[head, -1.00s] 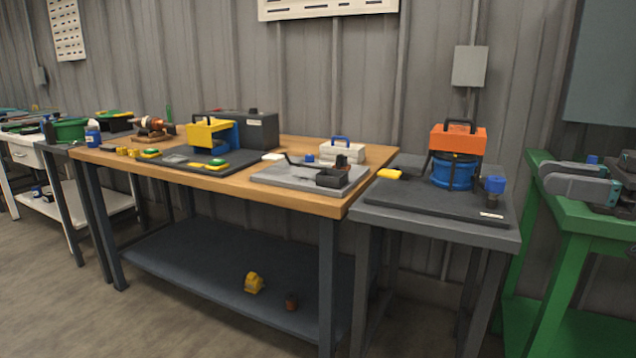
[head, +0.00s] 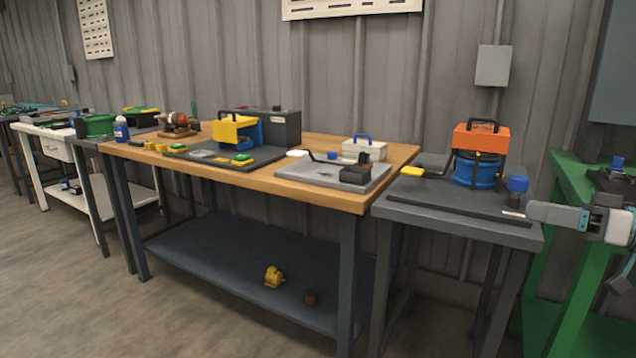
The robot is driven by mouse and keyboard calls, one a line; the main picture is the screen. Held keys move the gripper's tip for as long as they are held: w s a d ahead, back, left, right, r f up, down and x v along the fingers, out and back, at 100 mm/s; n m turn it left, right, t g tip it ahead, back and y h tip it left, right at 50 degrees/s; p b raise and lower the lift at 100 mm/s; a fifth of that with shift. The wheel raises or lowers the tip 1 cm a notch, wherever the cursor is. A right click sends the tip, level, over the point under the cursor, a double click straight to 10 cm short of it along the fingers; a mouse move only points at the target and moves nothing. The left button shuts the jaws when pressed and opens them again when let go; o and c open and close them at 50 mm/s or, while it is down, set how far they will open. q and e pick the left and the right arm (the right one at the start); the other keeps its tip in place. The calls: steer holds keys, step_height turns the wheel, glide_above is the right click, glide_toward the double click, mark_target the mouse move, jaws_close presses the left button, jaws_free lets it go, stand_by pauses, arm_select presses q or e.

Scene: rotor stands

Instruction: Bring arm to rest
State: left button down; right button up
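My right gripper (head: 535,212) comes in from the right edge, grey with teal parts, its fingers pointing left. It shows in front of the grey table's right corner and the green bench's edge. Nothing shows in its fingers. The fingers overlap from this side, so I cannot tell whether they are open or shut. My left gripper and arm are not in view.
The grey table (head: 394,208) carries an orange-topped blue rotor stand (head: 476,170) and a blue knob piece (head: 517,185). A green bench (head: 567,172) stands at right. The wooden table (head: 345,200) holds several fixtures. Floor at lower left is clear.

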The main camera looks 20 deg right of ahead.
steer(key=w+a+f+m+g+h, duration=0.1)
steer(key=w+a+f+m+g, duration=0.2)
steer(key=f, duration=0.6)
steer(key=w+f+m+h, duration=0.1)
steer(key=w+f+m, duration=0.25)
steer(key=f, duration=0.65)
steer(key=w+a+f+m+g+h, duration=0.1)
steer(key=w+a+f+m+g, duration=0.1)
steer(key=w+f, duration=0.5)
steer(key=s+a+f+g+h, duration=0.1)
steer(key=s+a+f+g, duration=0.35)
steer(key=a+f, duration=0.8)
steer(key=s+a+f+g+h, duration=0.1)
steer(key=s+a+f+g, duration=0.2)
steer(key=s+a+f, duration=0.9)
steer(key=s+a+f+n+g, duration=0.25)
steer(key=s+a+f, duration=0.45)
steer(key=a+f, duration=0.35)
step_height(320, 180, up, 32)
steer(key=s+a+p, duration=0.1)
steer(key=p, duration=3)
steer(key=shift+s+a+n, duration=0.15)
steer(key=shift+n, duration=0.25)
